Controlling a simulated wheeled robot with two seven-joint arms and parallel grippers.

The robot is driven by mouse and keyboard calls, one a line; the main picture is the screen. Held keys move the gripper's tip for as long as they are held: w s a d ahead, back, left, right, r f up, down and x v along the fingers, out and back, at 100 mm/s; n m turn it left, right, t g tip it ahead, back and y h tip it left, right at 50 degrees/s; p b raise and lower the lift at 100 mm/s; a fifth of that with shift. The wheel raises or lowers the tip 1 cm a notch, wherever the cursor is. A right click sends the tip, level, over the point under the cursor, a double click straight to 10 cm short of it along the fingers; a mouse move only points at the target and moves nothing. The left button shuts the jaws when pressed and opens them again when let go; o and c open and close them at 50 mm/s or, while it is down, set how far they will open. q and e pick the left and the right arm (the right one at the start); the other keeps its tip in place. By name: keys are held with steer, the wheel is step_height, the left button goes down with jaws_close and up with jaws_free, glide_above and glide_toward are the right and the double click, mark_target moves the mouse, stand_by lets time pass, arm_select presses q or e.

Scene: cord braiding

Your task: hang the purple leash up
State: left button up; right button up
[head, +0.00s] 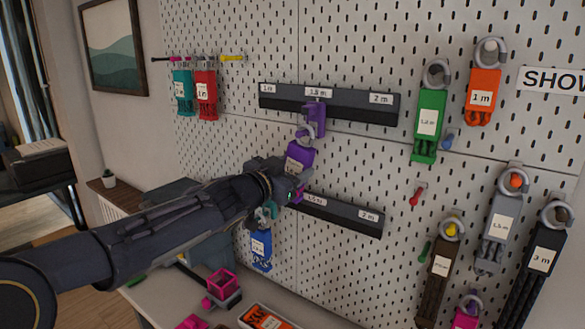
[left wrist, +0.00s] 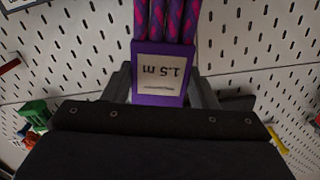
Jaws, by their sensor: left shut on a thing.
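The purple leash (head: 299,155) is upright, with a ring (head: 305,134) at its top. In the left wrist view its purple block (left wrist: 160,88) bears a white "1.5 m" label, and its purple and pink braided cords run up out of the picture. My left gripper (head: 294,182) is shut on the leash, with a finger on each side of the block. A purple hook (head: 315,118) sticks out of the upper dark rail (head: 350,107) under the 1.5 m mark. The ring is right at this hook; I cannot tell whether it is on it. My right gripper is not in view.
A lower dark rail (head: 345,218) is just right of my left gripper. A blue leash (head: 261,250) hangs below it. Teal (head: 183,92) and red (head: 206,95) leashes hang upper left; green (head: 428,122), orange (head: 482,96), grey and black ones hang right.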

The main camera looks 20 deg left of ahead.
arm_select(q)
steer(key=o, duration=1.1)
steer(key=shift+o, duration=1.4)
steer(key=p+v, duration=0.1)
steer(key=v, duration=0.5)
